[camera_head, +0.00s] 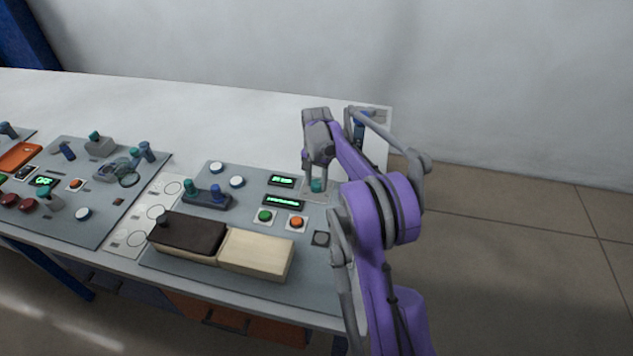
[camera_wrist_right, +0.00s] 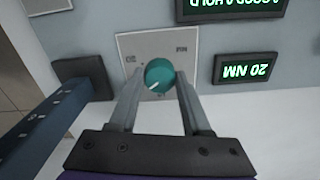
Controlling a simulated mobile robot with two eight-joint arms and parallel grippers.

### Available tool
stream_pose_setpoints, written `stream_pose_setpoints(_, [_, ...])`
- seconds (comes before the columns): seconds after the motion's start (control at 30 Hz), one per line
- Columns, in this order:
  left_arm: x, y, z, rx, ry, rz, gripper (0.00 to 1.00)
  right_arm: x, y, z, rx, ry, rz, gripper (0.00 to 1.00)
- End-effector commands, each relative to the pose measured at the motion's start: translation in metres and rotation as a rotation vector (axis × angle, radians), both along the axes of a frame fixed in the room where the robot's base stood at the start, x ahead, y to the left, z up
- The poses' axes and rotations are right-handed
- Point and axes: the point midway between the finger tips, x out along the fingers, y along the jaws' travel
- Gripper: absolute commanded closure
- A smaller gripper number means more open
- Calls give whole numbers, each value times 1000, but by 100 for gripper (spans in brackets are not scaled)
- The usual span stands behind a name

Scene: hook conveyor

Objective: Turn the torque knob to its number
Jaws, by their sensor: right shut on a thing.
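The torque knob is a round teal knob (camera_wrist_right: 159,75) with a white pointer mark, on a light square plate (camera_wrist_right: 130,48) with small markings at its edges. In the right wrist view the pointer mark aims toward the lower left. My right gripper (camera_wrist_right: 158,84) has one finger on each side of the knob and is shut on it. In the head view the knob (camera_head: 317,185) sits below my right gripper (camera_head: 316,180). A small display (camera_wrist_right: 246,69) beside the plate reads 20 NM, upside down in the wrist view. My left gripper is not in view.
A second display (camera_wrist_right: 230,8) shows green text, partly cut off. A green button (camera_head: 265,216) and an orange button (camera_head: 297,222) are in front of the displays. A box with a dark lid (camera_head: 190,232) and a pale block (camera_head: 256,254) lie near the front edge.

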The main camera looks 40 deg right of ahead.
Motion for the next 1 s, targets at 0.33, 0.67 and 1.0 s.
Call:
stream_pose_setpoints(0.33, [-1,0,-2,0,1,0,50,0,0,0,-1,0,-79,100])
stream_pose_setpoints(0.67, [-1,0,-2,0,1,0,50,0,0,1,0,-1,-83,100])
stream_pose_setpoints(1.0, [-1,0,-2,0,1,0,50,0,0,0,0,0,-82,22])
